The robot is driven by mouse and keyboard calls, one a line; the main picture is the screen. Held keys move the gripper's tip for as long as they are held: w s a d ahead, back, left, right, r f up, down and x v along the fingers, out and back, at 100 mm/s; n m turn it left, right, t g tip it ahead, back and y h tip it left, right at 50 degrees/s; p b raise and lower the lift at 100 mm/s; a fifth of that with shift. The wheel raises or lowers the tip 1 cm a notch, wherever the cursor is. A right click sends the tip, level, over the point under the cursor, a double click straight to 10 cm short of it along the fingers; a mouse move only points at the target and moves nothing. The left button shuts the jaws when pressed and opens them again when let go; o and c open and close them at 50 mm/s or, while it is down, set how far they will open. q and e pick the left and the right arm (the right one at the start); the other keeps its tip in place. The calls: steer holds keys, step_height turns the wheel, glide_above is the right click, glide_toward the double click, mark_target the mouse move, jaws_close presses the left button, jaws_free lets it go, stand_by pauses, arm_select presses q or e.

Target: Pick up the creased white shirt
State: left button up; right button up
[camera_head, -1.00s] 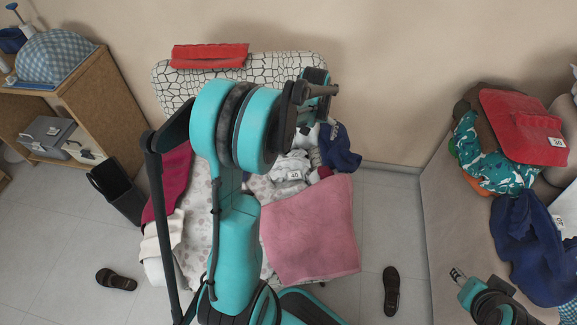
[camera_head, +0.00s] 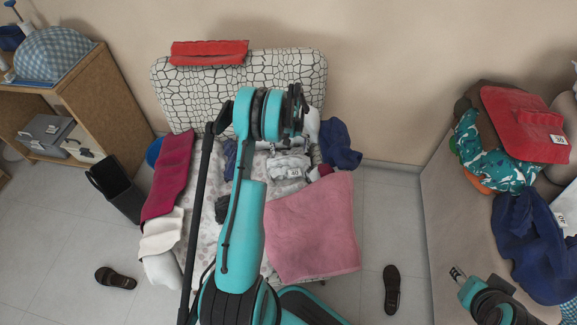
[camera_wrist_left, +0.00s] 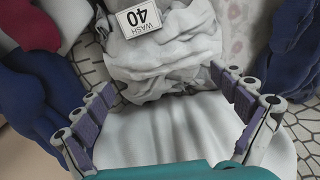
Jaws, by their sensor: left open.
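The creased white shirt (camera_head: 288,168) lies crumpled, with a white tag on it, on the patterned seat among other clothes. In the left wrist view the creased cloth (camera_wrist_left: 165,62) fills the upper middle, with a "WASH 40" tag. My left gripper (camera_wrist_left: 160,84) is open, its purple-padded fingers apart on either side of the view's middle. A smooth white cloth (camera_wrist_left: 165,130) shows between the fingers; I cannot tell whether they touch it. In the head view my arm mostly hides this gripper. My right gripper (camera_head: 458,274) shows small at lower right, its jaws unclear.
A pink towel (camera_head: 313,228) drapes over the seat's front. Dark blue cloth (camera_head: 340,145) lies to the right and a magenta cloth (camera_head: 168,180) to the left. A red folded cloth (camera_head: 209,54) rests on the backrest. Another clothes pile stands at right; a black bin (camera_head: 116,188) is at left.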

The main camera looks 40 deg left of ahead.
mark_target(288, 157)
arm_select(q)
steer(key=f+b, duration=0.1)
steer(key=f, duration=0.3)
steer(key=shift+s+a+f+b, duration=0.15)
steer(key=shift+s+b, duration=0.05)
steer(key=shift+b, duration=0.2)
steer(key=shift+c, duration=1)
steer(key=shift+r, duration=0.2)
steer(key=c, duration=1.7)
